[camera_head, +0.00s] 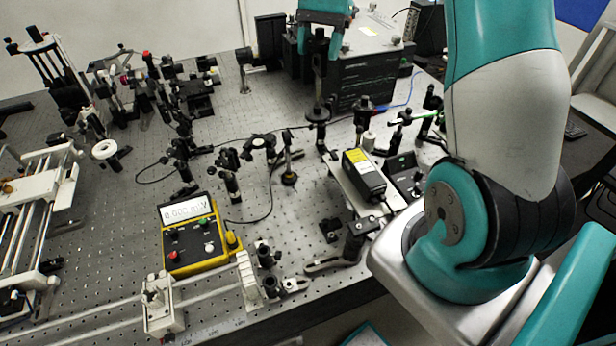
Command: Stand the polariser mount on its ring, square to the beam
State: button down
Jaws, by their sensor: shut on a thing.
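My gripper (319,50) is at the top centre, in front of a large black box, pointing down. It is shut on the top of a dark post-like mount, which I take to be the polariser mount (318,90). The mount hangs roughly upright below the fingers, with a wider dark collar near its lower part. Whether its foot touches the bench is not clear. The ring for it cannot be made out in this view; the mount or other parts may hide it.
The perforated bench (110,220) is crowded. A yellow meter (190,235) stands front centre, a yellow-topped black box (363,175) right of centre, and the large black box (365,75) behind my gripper. Several optics posts (228,170) stand mid-bench. A black cable crosses the middle. Bare bench shows at centre left.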

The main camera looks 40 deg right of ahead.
aim_at(317, 106)
notch_tip(317, 106, down, 14)
jog(key=shift+f, duration=0.2)
jog(key=shift+s+a+f+p, duration=0.2)
jog(key=shift+s+a+p, duration=0.15)
jog(key=shift+a, duration=0.25)
jog(key=shift+s+a+f+p, duration=0.25)
jog(key=shift+a+p, duration=0.15)
jog(key=shift+a, duration=0.15)
jog(key=shift+s+a+f+p, duration=0.15)
jog(key=shift+s+a+p, duration=0.2)
jog(key=shift+a, duration=0.25)
jog(key=shift+f, duration=0.2)
jog(key=c, duration=0.6)
grip_release()
